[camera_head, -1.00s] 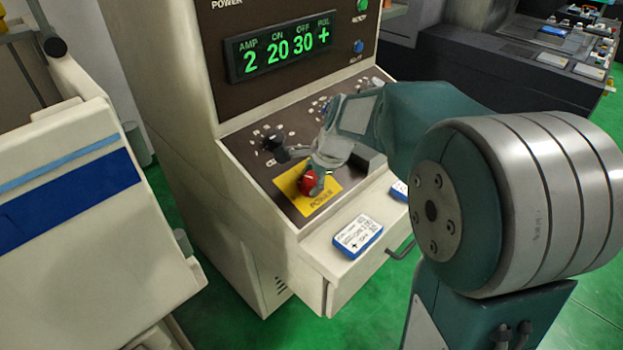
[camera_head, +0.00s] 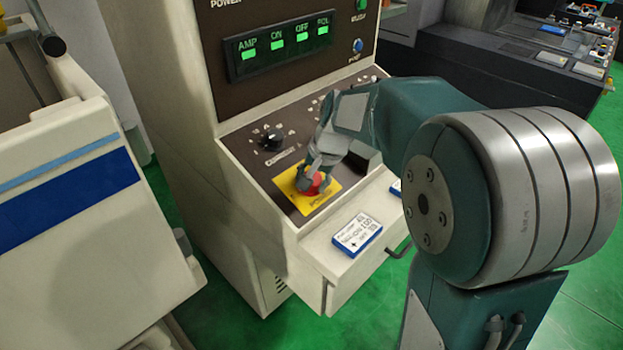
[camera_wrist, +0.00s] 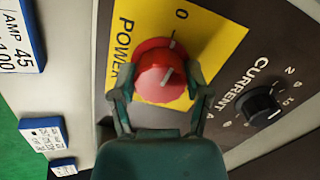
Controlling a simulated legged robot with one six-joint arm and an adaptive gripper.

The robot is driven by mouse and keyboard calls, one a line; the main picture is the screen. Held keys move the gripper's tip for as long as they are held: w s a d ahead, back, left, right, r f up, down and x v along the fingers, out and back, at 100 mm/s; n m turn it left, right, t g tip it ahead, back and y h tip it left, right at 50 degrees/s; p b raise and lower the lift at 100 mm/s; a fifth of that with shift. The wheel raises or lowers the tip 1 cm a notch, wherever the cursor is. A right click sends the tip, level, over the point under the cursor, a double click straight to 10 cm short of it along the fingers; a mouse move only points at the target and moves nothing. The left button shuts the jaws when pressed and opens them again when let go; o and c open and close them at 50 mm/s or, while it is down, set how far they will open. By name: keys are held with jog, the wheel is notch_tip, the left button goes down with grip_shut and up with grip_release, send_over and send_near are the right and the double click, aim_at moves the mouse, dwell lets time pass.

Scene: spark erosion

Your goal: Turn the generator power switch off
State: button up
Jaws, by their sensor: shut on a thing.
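The power switch is a red rotary knob (camera_wrist: 160,75) on a yellow POWER plate (camera_wrist: 212,50). In the wrist view, the white line on the knob points roughly toward the "0" mark. My gripper (camera_wrist: 160,92) has one finger on each side of the knob and is shut on it. In the head view, the red knob (camera_head: 319,183) is partly hidden by my gripper (camera_head: 312,186). The generator display (camera_head: 277,45) shows a solid green block under each of AMP, ON, OFF and POL, with no digits.
A pale cabinet (camera_head: 70,220) stands at the left.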

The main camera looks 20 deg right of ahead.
jog(key=shift+n, duration=0.6)
jog(key=o, duration=1.1)
jog(key=shift+o, duration=0.2)
jog(key=v, duration=1.1)
jog(key=shift+r, duration=0.4)
